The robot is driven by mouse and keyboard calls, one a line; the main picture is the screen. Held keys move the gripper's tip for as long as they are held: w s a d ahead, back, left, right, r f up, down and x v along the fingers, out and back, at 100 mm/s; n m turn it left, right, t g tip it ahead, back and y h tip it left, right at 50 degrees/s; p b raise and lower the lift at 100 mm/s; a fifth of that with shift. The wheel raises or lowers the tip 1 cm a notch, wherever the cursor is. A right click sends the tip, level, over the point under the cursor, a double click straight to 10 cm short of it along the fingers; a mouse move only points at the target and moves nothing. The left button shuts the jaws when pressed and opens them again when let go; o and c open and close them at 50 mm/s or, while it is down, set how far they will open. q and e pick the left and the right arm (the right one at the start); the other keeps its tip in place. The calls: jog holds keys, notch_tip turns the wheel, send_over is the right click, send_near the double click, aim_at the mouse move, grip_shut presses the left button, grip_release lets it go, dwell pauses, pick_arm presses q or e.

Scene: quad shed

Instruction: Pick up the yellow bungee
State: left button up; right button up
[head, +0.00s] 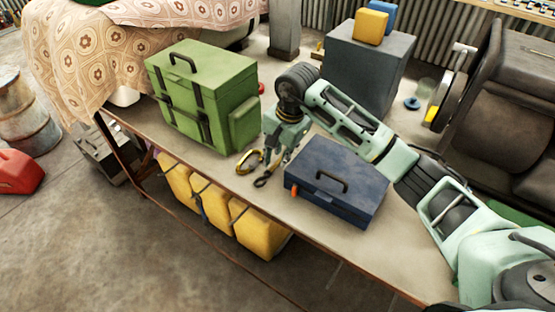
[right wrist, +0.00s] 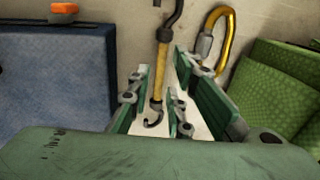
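The yellow bungee (right wrist: 159,72) lies on the bench, with a black hook at each end. In the head view its black hook (head: 262,181) shows near the bench's front edge, and the rest is mostly hidden by my gripper. My right gripper (head: 276,153) points down above the bungee, between the green case and the blue toolbox. In the right wrist view its fingers (right wrist: 163,88) are apart, with the yellow cord seen between them. I cannot tell whether they touch it. My left gripper is out of view.
A gold carabiner (head: 249,161) lies close to the left of the bungee in the head view. The green case (head: 205,92) and the blue toolbox (head: 336,183) flank my gripper. A grey box (head: 366,72) stands behind. Yellow containers (head: 205,200) sit under the bench (head: 385,250).

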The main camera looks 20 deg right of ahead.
aim_at(278, 164)
jog(key=shift+w+f, duration=0.15)
jog(key=shift+f, duration=0.6)
jog(key=shift+c, duration=0.3)
grip_shut()
notch_tip(278, 164, up, 10)
jog(key=b, duration=0.1)
jog(key=shift+b, duration=0.3)
